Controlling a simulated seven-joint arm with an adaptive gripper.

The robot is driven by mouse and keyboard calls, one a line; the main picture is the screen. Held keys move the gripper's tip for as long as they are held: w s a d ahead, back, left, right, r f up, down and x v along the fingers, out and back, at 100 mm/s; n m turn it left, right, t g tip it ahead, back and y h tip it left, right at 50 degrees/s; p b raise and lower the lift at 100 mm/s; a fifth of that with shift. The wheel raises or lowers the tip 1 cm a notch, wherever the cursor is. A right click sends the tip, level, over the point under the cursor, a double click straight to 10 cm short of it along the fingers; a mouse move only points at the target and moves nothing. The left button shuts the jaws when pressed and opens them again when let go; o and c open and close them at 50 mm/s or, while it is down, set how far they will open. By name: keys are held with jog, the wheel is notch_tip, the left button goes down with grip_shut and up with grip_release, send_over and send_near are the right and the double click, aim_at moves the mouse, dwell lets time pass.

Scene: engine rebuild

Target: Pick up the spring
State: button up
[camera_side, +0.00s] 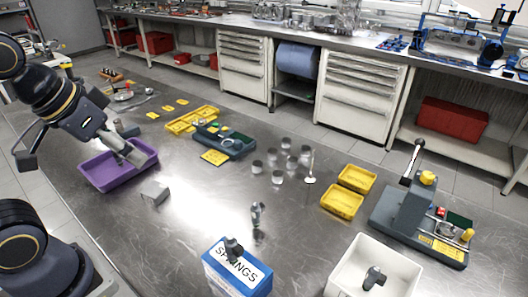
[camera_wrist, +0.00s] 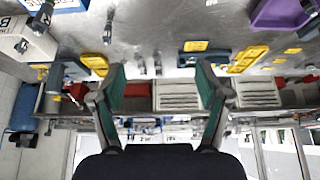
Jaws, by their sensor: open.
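A blue box (camera_side: 212,272) with a white label reading SPRINGS stands at the front middle of the metal table. A small dark grey piece (camera_side: 232,248) rests at its top; I cannot tell whether it is the spring. A similar grey piece (camera_side: 257,215) stands on the bare table behind the box. My gripper (camera_side: 82,160) is at the left, far from the box, beside and above the purple tray (camera_side: 110,178). In the wrist view my gripper (camera_wrist: 160,76) has its teal-padded fingers spread wide with nothing between them. The blue box (camera_wrist: 62,4) is partly cut off at the top left there.
A white bin (camera_side: 340,283) with a grey piece inside stands at the front right. Yellow trays (camera_side: 342,202) and a grey fixture (camera_side: 400,215) are to the right. Several small cylinders (camera_side: 278,177) stand mid-table. A grey block (camera_side: 155,193) lies near the purple tray.

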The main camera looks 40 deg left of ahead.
jog(key=shift+c, duration=0.9)
